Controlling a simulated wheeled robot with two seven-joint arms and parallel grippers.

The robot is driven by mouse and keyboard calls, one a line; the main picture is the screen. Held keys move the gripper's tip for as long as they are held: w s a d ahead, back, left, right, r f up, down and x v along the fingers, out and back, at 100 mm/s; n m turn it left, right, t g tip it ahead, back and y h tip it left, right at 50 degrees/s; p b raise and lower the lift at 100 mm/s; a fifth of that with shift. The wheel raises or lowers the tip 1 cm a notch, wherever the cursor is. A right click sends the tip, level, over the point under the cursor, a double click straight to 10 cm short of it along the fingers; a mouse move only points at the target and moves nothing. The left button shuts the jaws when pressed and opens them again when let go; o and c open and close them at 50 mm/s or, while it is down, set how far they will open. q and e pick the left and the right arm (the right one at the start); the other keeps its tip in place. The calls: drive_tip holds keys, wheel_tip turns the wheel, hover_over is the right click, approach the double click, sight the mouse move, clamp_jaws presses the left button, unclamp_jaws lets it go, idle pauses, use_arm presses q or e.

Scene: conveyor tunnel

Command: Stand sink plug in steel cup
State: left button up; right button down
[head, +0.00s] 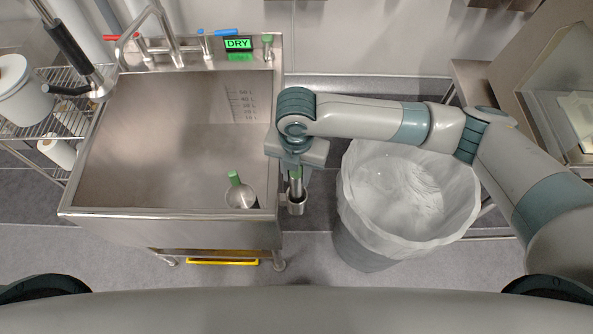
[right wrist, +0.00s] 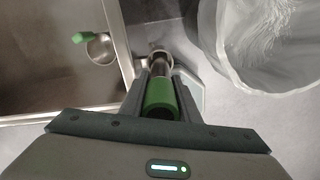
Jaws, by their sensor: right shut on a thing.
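The sink plug, a steel tube with a green grip (head: 296,174), is upright in my right gripper (head: 295,172), which is shut on it outside the sink's right wall. The green grip (right wrist: 160,97) also shows between the fingers in the right wrist view. The steel cup (head: 297,208) is just below, beside the sink's front right corner. Its rim (right wrist: 153,55) shows past the plug's lower end in the wrist view. The lower end lines up with the cup's mouth; I cannot tell how deep it is. My left gripper is not in view.
The steel sink (head: 160,140) looks empty of water, with a green-handled round steel piece (head: 240,196) in its front right corner. A lined bin (head: 400,190) stands right of the cup, under my right arm. A green "DRY" sign (head: 238,44) is at the back.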

drive_tip(key=c, duration=1.3)
unclamp_jaws()
wheel_tip(320, 180, up, 18)
drive_tip(key=b, duration=0.3)
drive_tip(key=shift+f, duration=0.25)
